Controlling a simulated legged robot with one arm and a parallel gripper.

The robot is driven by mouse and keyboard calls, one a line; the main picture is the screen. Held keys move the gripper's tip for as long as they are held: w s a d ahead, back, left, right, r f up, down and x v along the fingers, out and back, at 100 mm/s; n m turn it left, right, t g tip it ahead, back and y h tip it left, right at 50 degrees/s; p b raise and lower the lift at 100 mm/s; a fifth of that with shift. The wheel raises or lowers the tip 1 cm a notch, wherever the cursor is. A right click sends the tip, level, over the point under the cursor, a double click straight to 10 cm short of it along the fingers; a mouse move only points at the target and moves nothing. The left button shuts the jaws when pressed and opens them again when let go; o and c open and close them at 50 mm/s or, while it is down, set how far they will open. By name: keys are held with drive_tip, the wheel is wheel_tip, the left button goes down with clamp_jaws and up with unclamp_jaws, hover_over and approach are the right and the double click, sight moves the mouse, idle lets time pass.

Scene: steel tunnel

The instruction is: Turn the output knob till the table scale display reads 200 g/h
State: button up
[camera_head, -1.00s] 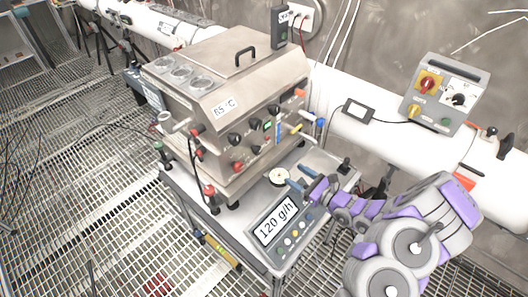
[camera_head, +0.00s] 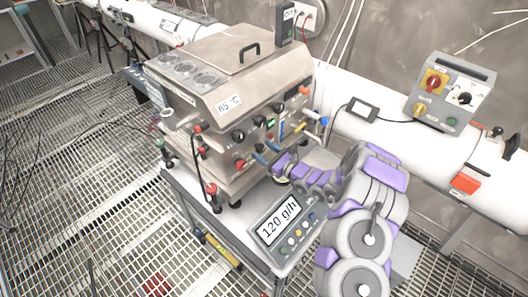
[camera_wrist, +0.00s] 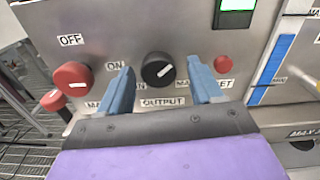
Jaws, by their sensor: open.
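The black output knob (camera_wrist: 158,73) is on the steel front panel of the machine, above a label reading OUTPUT. In the wrist view it stands between the two blue fingers of my gripper (camera_wrist: 160,88), which are open with a gap on both sides of it. Its white mark tilts up to the right. In the head view my gripper (camera_head: 265,153) is at the lower part of the panel, where it hides the knob. The table scale display (camera_head: 279,218) reads 120 g/h.
A red knob (camera_wrist: 72,78) marked OFF and ON is left of the fingers, and a small red button (camera_wrist: 222,64) is to the right. The machine (camera_head: 225,105) shows 85 °C. A grey control box (camera_head: 449,93) sits on the white pipe at the right.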

drive_tip(key=shift+w+a, duration=0.1)
drive_tip(key=shift+a, duration=0.25)
drive_tip(key=shift+d, duration=0.15)
drive_tip(key=shift+d, duration=0.1)
drive_tip(key=c, duration=1.1)
